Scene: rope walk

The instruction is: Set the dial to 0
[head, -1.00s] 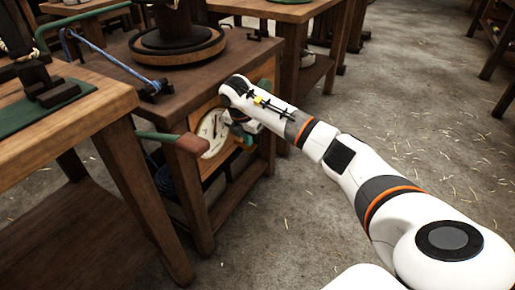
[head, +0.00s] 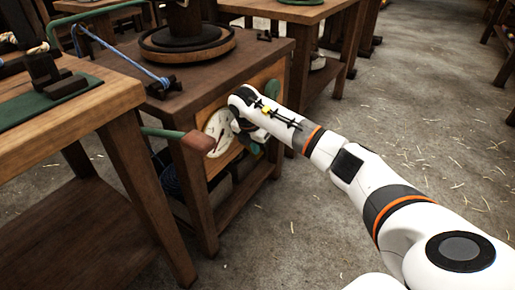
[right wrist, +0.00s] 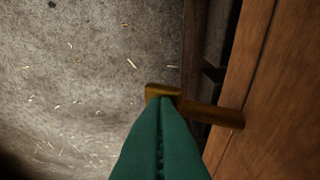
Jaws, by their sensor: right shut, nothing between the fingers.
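The dial (head: 217,132) is a round white face with dark marks on the front panel of a wooden cabinet. Its right part is hidden behind my right wrist, and I cannot read its setting. My right gripper (head: 238,128) is at the dial's right side, mostly hidden by its own wrist. In the right wrist view its green fingers (right wrist: 160,102) are shut with nothing between them. Their tips are at the end of a brass-brown bar (right wrist: 215,113) that sticks out from the wooden panel; I cannot tell whether they touch. My left gripper is not in view.
A green crank with a reddish-brown grip (head: 198,141) juts out left of the dial. The cabinet (head: 262,62) carries a round turntable (head: 187,43). A workbench (head: 110,98) stands close on the left. The straw-strewn floor (head: 440,150) at right is open.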

